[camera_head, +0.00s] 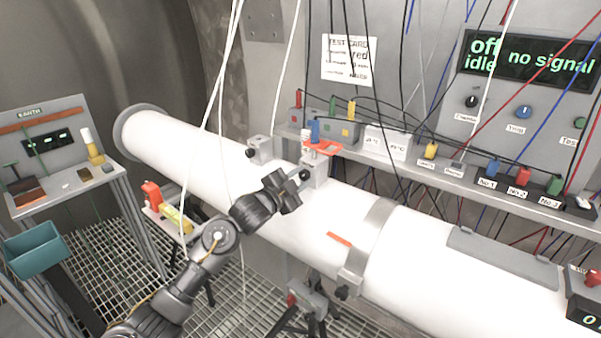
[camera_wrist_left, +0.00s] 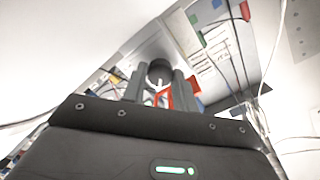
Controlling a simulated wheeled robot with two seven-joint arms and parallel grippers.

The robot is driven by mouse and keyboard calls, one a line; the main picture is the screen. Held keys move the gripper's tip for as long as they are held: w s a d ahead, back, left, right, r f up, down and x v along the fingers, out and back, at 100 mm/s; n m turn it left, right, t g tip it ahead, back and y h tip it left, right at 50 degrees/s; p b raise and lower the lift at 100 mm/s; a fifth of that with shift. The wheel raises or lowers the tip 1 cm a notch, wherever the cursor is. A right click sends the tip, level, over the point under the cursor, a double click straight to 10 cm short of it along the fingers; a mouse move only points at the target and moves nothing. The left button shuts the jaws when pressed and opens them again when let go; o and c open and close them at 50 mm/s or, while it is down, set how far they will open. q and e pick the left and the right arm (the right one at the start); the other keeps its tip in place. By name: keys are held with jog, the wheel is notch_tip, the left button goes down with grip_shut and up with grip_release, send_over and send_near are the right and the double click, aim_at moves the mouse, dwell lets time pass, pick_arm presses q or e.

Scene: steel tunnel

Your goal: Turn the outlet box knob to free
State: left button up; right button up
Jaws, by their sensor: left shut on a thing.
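A small grey box (camera_head: 316,168) with a black knob (camera_head: 304,175) on its side sits on the white tube, with a flat orange-red piece (camera_head: 323,147) above it. My left gripper (camera_head: 294,184) is at the knob side of this box. In the left wrist view the fingers of my left gripper (camera_wrist_left: 161,80) stand on either side of the round dark knob (camera_wrist_left: 160,70), shut on it. Red-orange strips show between the fingers there. The knob's pointer and any marking are too small to read. My right gripper is not in view.
A similar box (camera_head: 261,149) with a black knob stands farther left along the white tube (camera_head: 200,160). A shelf (camera_head: 375,155) with coloured sockets runs behind it. Cables hang in front. A side table (camera_head: 70,190) and a teal bin (camera_head: 35,250) are at left.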

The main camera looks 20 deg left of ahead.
pick_arm(q)
jog(key=n+p, duration=0.3)
jog(key=n, duration=0.2)
jog(key=shift+r, duration=0.15)
jog(key=shift+n+p, duration=0.9)
jog(key=shift+n, duration=0.3)
jog(key=o, duration=1)
jog(key=shift+c, duration=0.2)
jog(key=shift+s+f, duration=0.1)
jog(key=shift+f, duration=0.1)
